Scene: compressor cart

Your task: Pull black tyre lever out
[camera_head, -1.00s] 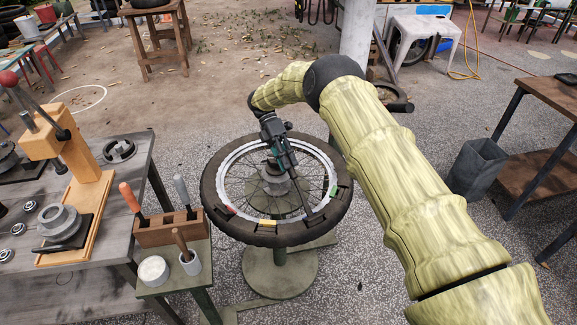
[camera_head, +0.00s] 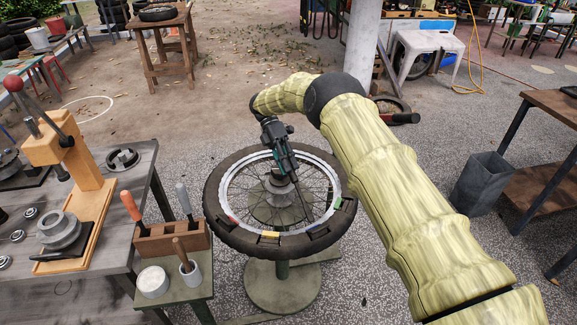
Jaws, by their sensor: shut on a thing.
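My gripper (camera_head: 287,166) reaches down over the spoked wheel with its black tyre (camera_head: 226,232), which lies flat on a round-based stand (camera_head: 282,283). The gripper is shut on the black tyre lever (camera_head: 304,203), a thin dark bar that slants down and right from the fingers towards the near rim. Whether the lever's far end still touches the rim or tyre cannot be told.
A small table left of the wheel carries a wooden block (camera_head: 172,238) with upright tools, a white tub (camera_head: 153,281) and a cup (camera_head: 190,272). A bench with a lever press (camera_head: 74,165) stands farther left. A grey bin (camera_head: 481,176) stands right.

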